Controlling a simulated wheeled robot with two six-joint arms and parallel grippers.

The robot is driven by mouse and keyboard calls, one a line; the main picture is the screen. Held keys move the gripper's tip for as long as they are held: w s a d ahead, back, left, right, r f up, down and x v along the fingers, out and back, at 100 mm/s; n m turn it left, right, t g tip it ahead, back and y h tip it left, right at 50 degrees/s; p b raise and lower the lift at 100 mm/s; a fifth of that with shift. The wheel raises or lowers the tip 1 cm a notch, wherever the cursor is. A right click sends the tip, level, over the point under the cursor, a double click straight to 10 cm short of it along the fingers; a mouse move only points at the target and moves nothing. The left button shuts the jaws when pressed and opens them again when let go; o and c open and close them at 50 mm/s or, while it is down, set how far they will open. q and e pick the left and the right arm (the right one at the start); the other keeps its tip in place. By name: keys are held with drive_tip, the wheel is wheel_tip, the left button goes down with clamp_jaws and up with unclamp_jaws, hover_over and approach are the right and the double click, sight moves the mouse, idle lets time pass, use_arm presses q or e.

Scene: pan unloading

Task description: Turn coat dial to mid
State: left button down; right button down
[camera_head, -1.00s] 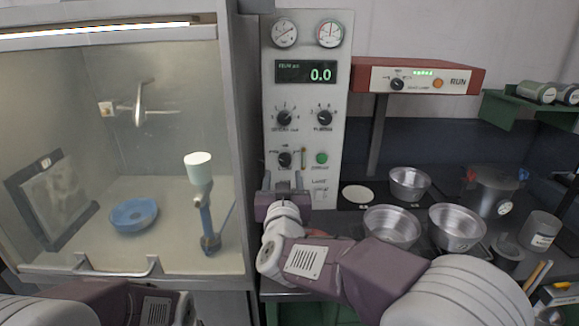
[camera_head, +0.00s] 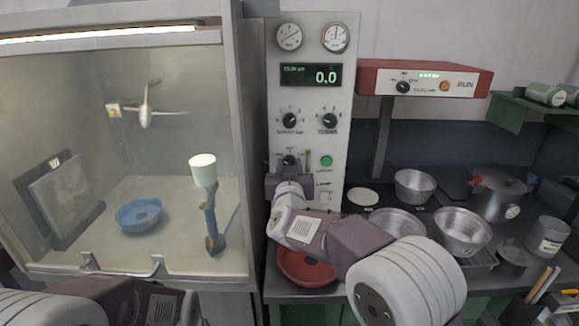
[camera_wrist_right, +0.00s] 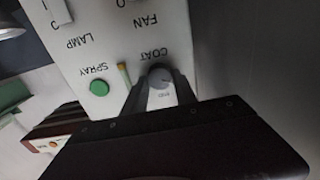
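The coat dial (camera_wrist_right: 160,77) is a small round knob low on the pale control panel (camera_head: 312,70). In the right wrist view the panel appears upside down, with the COAT label beside the dial. My right gripper (camera_wrist_right: 161,85) has one dark finger on each side of the dial, close against it. In the head view the gripper (camera_head: 289,168) is in front of the panel and the dial (camera_head: 289,160) shows just above it. The dial's pointer is too small to read. My left arm shows at the lower left; its fingers are out of frame.
A green spray button (camera_wrist_right: 99,88) and a thin yellow-tipped stick (camera_wrist_right: 123,72) are close beside the dial. A glass-fronted cabinet (camera_head: 238,120) stands left of the panel. Metal bowls (camera_head: 415,186) and a red bowl (camera_head: 306,268) are on the counter at right and below.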

drive_tip(key=shift+m, duration=0.4)
drive_tip(key=m+b, duration=0.3)
drive_tip(key=m, duration=0.2)
drive_tip(key=shift+d+f+m, duration=0.1)
drive_tip(key=shift+m, duration=0.3)
drive_tip(key=shift+m+b, duration=1.15)
drive_tip(key=shift+m, duration=1.45)
drive_tip(key=c, duration=1)
unclamp_jaws()
drive_tip(key=shift+d, duration=0.1)
drive_tip(key=s, duration=0.9)
drive_tip(key=shift+b, duration=0.4)
